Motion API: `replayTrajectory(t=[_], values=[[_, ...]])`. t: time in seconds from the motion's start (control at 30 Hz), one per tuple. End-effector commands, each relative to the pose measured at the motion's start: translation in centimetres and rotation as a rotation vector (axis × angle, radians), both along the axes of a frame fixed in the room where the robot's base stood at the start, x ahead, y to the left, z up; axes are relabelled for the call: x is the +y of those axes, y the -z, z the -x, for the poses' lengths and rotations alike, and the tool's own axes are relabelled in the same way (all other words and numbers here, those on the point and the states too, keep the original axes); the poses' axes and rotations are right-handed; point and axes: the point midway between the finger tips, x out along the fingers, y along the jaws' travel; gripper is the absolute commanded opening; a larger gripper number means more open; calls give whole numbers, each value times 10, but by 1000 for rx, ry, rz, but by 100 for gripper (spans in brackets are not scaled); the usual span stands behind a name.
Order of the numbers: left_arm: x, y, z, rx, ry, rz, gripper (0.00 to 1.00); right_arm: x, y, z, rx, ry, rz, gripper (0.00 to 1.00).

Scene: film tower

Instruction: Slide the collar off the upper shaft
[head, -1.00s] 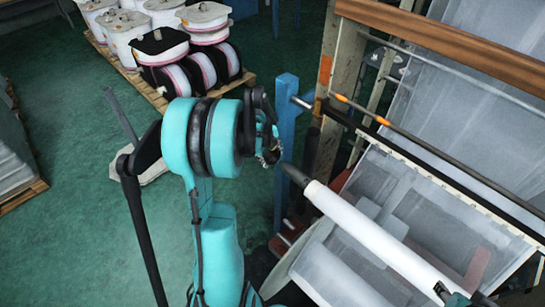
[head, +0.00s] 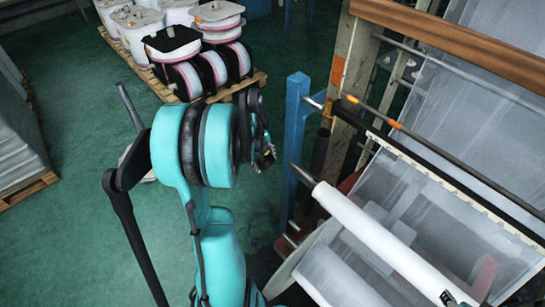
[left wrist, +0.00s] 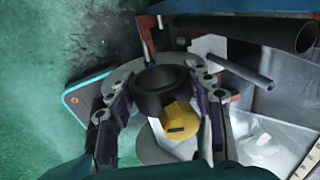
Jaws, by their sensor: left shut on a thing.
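The collar (left wrist: 162,88), a short dark ring with a yellow knob-like part (left wrist: 180,122), sits between the fingers of my left gripper (left wrist: 162,112) in the left wrist view. The gripper is shut on it. Its hollow opening shows no shaft inside. A bare grey shaft end (left wrist: 240,68) lies to its right, apart from it. In the head view, my left gripper (head: 264,158) is left of the bare tip of the upper shaft (head: 303,174), with a gap between; the collar is hard to make out there. My right gripper is not in view.
A white roll (head: 375,240) is on the shaft. A blue post (head: 295,140) and the machine frame (head: 340,150) stand close right of my gripper. A pallet of spools (head: 200,55) stands behind. Green floor (head: 75,90) is free at left.

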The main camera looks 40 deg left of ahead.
Motion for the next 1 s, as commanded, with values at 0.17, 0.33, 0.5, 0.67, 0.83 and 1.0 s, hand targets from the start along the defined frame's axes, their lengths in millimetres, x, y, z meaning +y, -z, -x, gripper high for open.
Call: replayTrajectory(t=[0.17,0.33,0.5,0.67,0.83,1.0], values=[[6,0,23,-1,-3,1,6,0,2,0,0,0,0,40],[11,0,43,-1,-3,0,6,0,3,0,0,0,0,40],[15,0,59,-1,-2,1,6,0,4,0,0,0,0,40],[15,0,62,-1,0,0,6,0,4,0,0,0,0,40],[15,0,62,-1,0,0,6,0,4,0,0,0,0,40],[15,0,62,-1,0,0,6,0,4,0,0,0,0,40]])
